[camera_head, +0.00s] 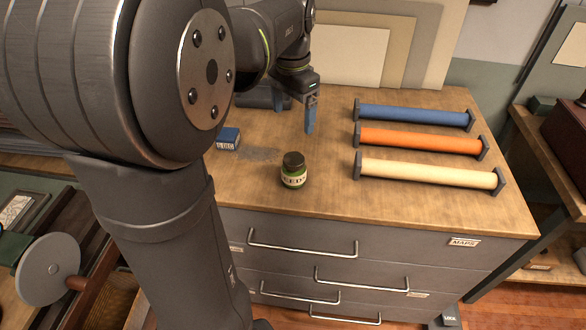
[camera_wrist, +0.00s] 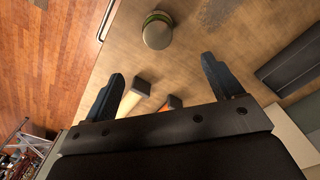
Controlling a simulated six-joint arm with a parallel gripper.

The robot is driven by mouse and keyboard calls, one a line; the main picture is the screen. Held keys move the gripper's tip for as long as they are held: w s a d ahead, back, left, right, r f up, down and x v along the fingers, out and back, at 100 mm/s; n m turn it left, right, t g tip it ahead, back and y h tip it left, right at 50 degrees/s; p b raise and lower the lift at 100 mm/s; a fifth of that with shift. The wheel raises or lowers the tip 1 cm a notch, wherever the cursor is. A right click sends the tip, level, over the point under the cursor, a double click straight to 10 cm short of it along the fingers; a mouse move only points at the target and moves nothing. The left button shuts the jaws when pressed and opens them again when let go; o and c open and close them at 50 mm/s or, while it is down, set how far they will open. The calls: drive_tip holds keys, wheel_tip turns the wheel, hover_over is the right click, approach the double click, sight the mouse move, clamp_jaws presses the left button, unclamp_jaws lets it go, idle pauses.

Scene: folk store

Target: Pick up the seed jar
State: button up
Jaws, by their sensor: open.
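The seed jar (camera_head: 293,178) is a small green jar with a dark lid and a pale label with lettering. It stands upright on the wooden cabinet top near its front edge. In the wrist view the jar (camera_wrist: 157,31) shows from above, lid toward the camera, beyond the fingertips and roughly centred between them. My gripper (camera_head: 297,120) is above the cabinet top, behind the jar in the head view, and apart from it. Its two blue-grey fingers are spread with nothing between them, as the wrist view of the gripper (camera_wrist: 160,76) also shows.
Blue (camera_head: 412,116), orange (camera_head: 420,140) and cream (camera_head: 428,173) rolls with dark end caps lie to the right. A small blue box (camera_head: 228,138) and a grey speckled patch (camera_head: 258,153) are left of the jar. Flat boards (camera_head: 350,50) lean behind. Drawers with handles are below.

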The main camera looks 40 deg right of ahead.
sight(293, 157)
drive_tip(key=shift+m, duration=0.3)
wheel_tip(293, 157, down, 12)
drive_tip(key=shift+f, duration=0.2)
drive_tip(key=shift+s+f, duration=0.15)
drive_tip(key=shift+f, duration=1.15)
drive_tip(key=shift+s+f, duration=0.1)
drive_tip(key=shift+f, duration=1.2)
drive_tip(key=c, duration=1.2)
drive_tip(key=shift+r, duration=0.1)
